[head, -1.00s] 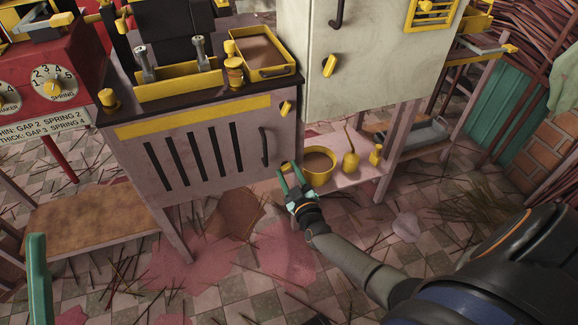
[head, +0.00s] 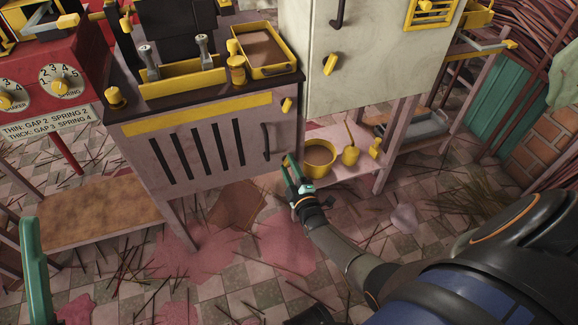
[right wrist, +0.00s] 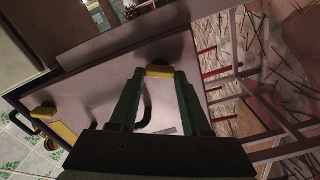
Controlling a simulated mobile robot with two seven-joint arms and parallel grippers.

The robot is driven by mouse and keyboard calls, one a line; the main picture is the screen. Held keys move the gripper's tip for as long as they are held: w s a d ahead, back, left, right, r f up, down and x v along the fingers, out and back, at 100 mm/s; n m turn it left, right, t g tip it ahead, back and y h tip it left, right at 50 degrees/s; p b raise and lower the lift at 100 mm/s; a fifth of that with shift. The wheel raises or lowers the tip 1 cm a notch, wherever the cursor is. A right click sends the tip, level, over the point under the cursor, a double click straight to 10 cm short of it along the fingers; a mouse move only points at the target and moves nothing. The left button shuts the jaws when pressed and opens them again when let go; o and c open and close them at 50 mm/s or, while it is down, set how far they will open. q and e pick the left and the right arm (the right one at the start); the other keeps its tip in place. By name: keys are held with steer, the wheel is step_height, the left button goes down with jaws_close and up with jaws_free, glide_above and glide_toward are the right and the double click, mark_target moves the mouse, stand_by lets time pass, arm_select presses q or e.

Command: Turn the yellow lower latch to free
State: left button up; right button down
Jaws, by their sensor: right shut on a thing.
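The yellow lower latch (head: 287,159) is at the lower right corner of the pink cabinet's slotted door (head: 190,150). My right gripper (head: 292,165) is at that corner, shut on the latch. In the right wrist view the yellow latch (right wrist: 158,71) lies between the two green fingertips (right wrist: 159,76), against the door. The fingers hide much of it in the head view, so its exact angle is unclear there. A yellow upper latch (head: 287,104) sits higher on the door's right edge. Part of my left gripper (head: 36,270) shows at the lower left; its opening cannot be seen.
A dark door handle (head: 267,142) is just above and left of my right gripper. A low shelf on the right holds a yellow bowl (head: 319,156) and a yellow bottle (head: 350,156). A pale cabinet (head: 370,60) stands at the right. Sticks litter the tiled floor.

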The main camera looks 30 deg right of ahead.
stand_by(0.4)
steer(key=shift+c, duration=1.8)
jaws_free()
arm_select(q)
steer(key=shift+m, duration=0.4)
step_height(320, 180, up, 4)
steer(key=p, duration=0.4)
steer(key=shift+s+a+r, duration=0.1)
steer(key=shift+a+r, duration=0.05)
steer(key=shift+r, duration=0.05)
arm_select(e)
steer(key=v, duration=1.2)
steer(key=shift+s, duration=0.25)
steer(key=shift+a, duration=0.1)
